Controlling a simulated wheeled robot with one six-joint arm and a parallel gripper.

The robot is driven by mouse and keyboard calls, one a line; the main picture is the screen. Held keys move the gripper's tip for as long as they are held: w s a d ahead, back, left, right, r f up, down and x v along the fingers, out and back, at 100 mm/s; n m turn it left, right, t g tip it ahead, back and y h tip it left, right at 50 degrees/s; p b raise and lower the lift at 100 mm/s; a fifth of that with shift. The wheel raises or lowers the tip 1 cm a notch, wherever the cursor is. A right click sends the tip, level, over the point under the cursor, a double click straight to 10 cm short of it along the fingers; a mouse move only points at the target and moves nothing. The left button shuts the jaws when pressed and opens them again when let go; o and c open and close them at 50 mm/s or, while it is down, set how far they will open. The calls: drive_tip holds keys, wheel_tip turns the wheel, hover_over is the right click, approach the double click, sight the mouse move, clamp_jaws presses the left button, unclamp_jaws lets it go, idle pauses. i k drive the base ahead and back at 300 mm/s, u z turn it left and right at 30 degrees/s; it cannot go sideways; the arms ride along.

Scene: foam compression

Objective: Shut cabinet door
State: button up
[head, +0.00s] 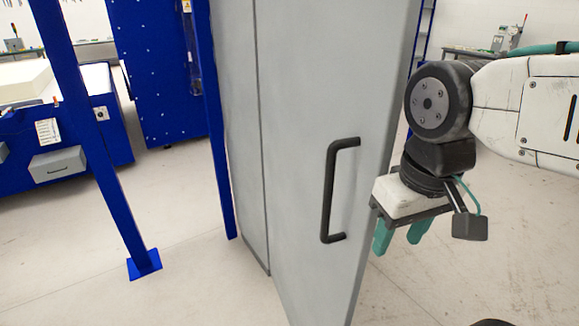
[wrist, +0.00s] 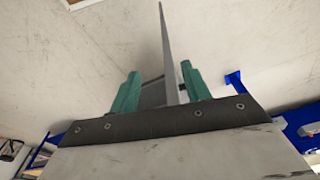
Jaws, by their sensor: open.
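The tall grey cabinet door (head: 305,110) stands upright in the middle of the head view, swung out beside another grey panel (head: 237,130). A black bar handle (head: 329,190) is on its face. My gripper (head: 400,240) is just right of the door's free edge, with its teal fingers pointing down, apart and empty. In the wrist view, my gripper (wrist: 160,70) shows with the door's thin edge (wrist: 168,50) in the gap between the fingers, nearer the right one. I cannot tell whether the door touches a finger. The cabinet's inside is hidden.
A blue post (head: 90,130) with a foot plate stands at the left. Behind it are a blue machine (head: 160,70) and a blue bench with a grey drawer (head: 57,163). The pale floor (head: 450,280) right of the door is mostly clear.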

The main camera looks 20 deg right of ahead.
sight(334, 74)
drive_tip(key=k, duration=1)
drive_tip(key=u, duration=0.55)
drive_tip(key=i, duration=0.6)
drive_tip(key=z, duration=0.1)
